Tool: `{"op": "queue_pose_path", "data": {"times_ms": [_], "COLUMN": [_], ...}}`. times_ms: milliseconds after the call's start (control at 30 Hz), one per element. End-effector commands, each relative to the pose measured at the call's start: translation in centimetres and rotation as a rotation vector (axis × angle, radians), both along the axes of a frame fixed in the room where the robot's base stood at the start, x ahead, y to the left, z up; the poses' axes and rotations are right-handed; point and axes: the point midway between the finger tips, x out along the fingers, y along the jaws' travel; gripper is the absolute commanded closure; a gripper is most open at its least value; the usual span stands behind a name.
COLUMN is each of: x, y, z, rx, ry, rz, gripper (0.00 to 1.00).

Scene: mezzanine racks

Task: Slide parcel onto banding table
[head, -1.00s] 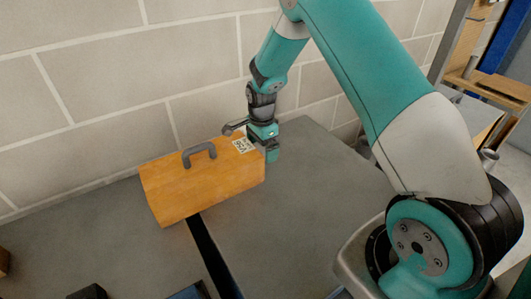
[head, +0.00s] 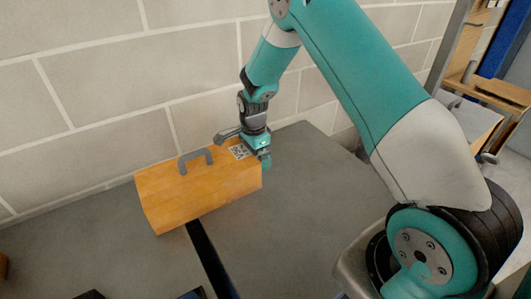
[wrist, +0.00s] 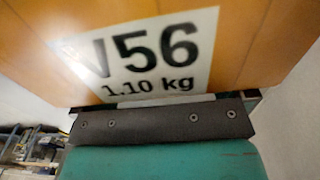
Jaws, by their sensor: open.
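The parcel is an orange-brown box (head: 200,195) with a grey handle (head: 195,158) on its upper face and a printed label near its right end. It lies on grey table surface and spans a dark gap (head: 208,258). My gripper (head: 264,159) is open at the parcel's right end, close against it; one finger is partly hidden. In the wrist view the label (wrist: 150,55) reads "56" and "1.10 kg", just beyond a dark finger pad (wrist: 155,122). Whether the pad touches the parcel cannot be told. Which surface is the banding table is not marked.
A pale block wall (head: 90,90) runs behind the table. The grey surface (head: 310,205) right of the parcel is clear. Dark objects (head: 90,295) show at the bottom edge. A wooden rack (head: 495,85) stands at the far right.

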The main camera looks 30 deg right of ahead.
Motion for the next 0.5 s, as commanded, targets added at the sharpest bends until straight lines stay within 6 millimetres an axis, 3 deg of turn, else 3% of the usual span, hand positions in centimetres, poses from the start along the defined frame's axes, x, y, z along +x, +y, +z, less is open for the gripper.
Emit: {"op": "queue_pose_path", "data": {"times_ms": [500], "x": [0.0], "y": [2.8], "z": [0.0], "rx": [0.002], "ry": [0.001], "rz": [0.004], "gripper": [0.0]}}
